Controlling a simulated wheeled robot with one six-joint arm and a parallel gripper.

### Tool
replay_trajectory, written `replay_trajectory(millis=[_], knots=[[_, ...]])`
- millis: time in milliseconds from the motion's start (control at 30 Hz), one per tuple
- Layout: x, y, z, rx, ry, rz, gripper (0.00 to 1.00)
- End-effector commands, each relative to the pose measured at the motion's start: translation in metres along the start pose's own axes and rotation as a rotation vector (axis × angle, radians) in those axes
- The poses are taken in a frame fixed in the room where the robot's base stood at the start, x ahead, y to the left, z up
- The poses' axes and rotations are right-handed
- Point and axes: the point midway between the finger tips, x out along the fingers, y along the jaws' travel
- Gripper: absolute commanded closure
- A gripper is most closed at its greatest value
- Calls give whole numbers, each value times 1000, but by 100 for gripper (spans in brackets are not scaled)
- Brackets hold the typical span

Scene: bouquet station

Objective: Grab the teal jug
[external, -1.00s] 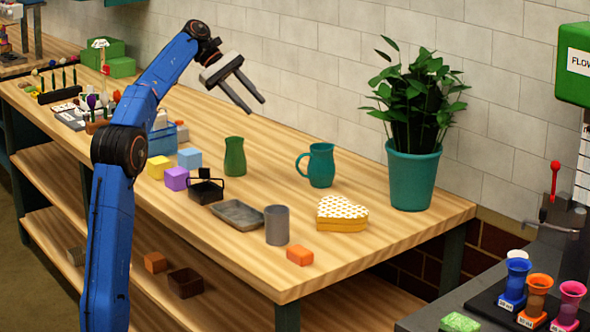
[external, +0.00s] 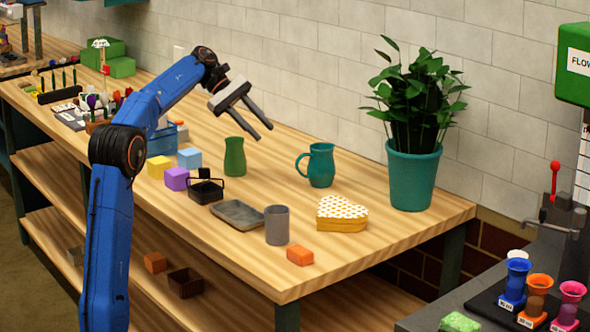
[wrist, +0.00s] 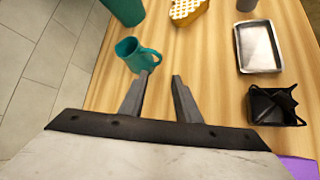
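The teal jug (external: 320,166) stands upright on the wooden table, its handle on the left side in the external view. In the wrist view the teal jug (wrist: 132,54) is ahead of the fingertips, a little left of centre, with its handle toward the right. My gripper (external: 265,132) is open and empty in the air above the table, left of the jug and apart from it. In the wrist view the two fingers of my gripper (wrist: 160,76) are spread with bare table between them.
A green vase (external: 235,157) stands left of the jug. A heart-shaped box (external: 342,214) lies in front of it. A teal plant pot (external: 413,178) stands to its right. A grey tray (external: 238,214), a grey cup (external: 277,226) and a black basket (external: 206,191) are nearer the front edge.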

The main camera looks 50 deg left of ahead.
Motion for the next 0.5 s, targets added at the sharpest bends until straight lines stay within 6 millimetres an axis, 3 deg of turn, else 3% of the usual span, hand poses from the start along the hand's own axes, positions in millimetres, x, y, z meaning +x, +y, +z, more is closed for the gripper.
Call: replay_trajectory(millis=[300, 500], knots=[[57, 0, 0, -1, -1, -2, 70], [80, 0, 0, 0, -1, -1, 70]])
